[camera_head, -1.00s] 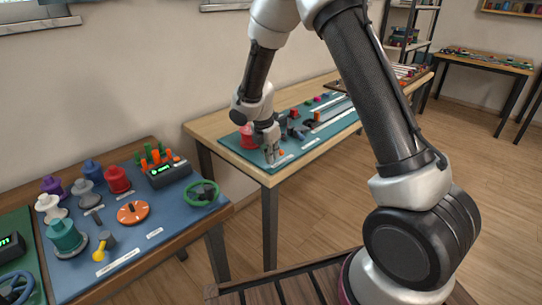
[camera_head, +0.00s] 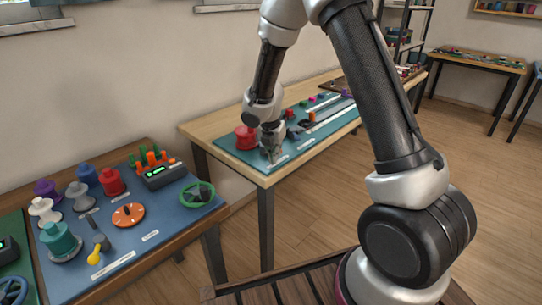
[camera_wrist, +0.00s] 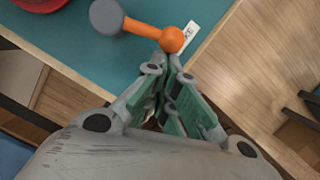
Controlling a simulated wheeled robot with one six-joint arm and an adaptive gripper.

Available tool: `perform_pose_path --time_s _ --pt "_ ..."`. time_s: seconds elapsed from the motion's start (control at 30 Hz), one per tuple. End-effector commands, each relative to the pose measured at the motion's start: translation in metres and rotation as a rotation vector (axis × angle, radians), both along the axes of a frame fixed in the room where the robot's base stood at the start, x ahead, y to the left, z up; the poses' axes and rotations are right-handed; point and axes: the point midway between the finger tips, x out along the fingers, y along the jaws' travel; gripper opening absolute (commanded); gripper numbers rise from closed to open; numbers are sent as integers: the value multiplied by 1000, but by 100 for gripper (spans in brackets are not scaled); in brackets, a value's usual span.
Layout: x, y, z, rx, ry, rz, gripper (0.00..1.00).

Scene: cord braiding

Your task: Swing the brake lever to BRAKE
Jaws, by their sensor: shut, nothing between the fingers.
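A lever with an orange arm and ball knob (camera_wrist: 172,40) and a grey round hub (camera_wrist: 106,17) lies across the teal board in the wrist view. The knob is at the end near the board's edge, beside a white label (camera_wrist: 190,36) whose words I cannot read. My gripper (camera_wrist: 167,67) is shut and empty, its fingertips just below the knob in the picture; I cannot tell whether they touch it. In the head view my gripper (camera_head: 272,157) is low over the front of the teal board (camera_head: 300,148) and hides the lever.
A red spool-like piece (camera_head: 246,138) stands close left of my gripper. A dark block and an orange piece (camera_head: 312,117) sit further right on the board. A separate blue board (camera_head: 130,240) at left holds a yellow-knobbed lever (camera_head: 95,257) and a green wheel (camera_head: 198,194).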

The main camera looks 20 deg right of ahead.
Motion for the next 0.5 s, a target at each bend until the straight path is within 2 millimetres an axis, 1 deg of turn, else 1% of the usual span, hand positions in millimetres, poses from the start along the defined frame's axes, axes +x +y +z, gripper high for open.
perform_pose_path --time_s 0.17,0.5 --pt "2 -8 0 0 0 94 0" --pt "5 -14 0 0 0 89 0"
